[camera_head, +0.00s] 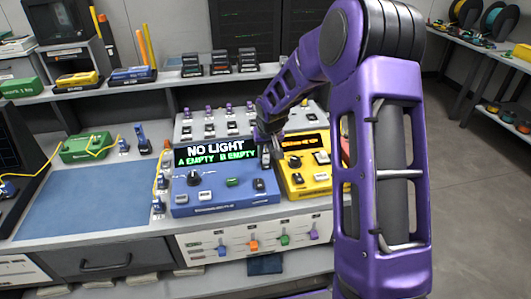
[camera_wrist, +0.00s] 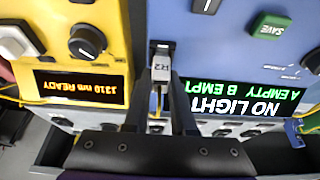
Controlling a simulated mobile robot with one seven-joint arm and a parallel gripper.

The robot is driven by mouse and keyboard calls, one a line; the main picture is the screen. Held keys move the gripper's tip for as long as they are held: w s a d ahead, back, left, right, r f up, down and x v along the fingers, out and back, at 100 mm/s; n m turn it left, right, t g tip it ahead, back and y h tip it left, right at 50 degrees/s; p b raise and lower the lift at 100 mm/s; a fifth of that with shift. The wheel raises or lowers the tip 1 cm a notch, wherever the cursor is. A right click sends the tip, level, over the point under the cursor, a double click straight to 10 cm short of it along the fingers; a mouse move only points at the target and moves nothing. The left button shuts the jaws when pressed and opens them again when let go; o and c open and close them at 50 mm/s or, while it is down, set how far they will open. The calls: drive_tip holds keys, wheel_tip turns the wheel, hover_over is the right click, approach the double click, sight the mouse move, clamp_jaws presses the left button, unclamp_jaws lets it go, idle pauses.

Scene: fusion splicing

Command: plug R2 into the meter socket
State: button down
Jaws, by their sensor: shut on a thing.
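The blue meter (camera_head: 222,197) stands on the bench, and its screen (camera_head: 215,152) reads NO LIGHT, A EMPTY, B EMPTY. The same screen shows upside down in the wrist view (camera_wrist: 243,100). My gripper (camera_wrist: 160,98) is shut on a small grey connector labelled R2 (camera_wrist: 161,72). In the head view my gripper (camera_head: 267,143) is over the meter's right side, near the yellow unit. The connector's far end meets a dark part on the blue face beside the yellow edge. I cannot tell whether it is inside a socket or just against it.
The yellow unit (camera_head: 306,182) stands right beside the meter; its screen reads 1310 nm READY in the wrist view (camera_wrist: 82,88). A grey rack (camera_head: 198,126) with several plugs stands behind. A blue mat (camera_head: 85,198) lies clear at left, near a green box (camera_head: 86,147).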

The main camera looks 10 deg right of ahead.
drive_tip(key=shift+f+b, duration=0.55)
idle(0.6)
drive_tip(key=c, duration=0.7)
unclamp_jaws()
drive_tip(key=shift+o, duration=0.2)
drive_tip(key=shift+r, duration=0.1)
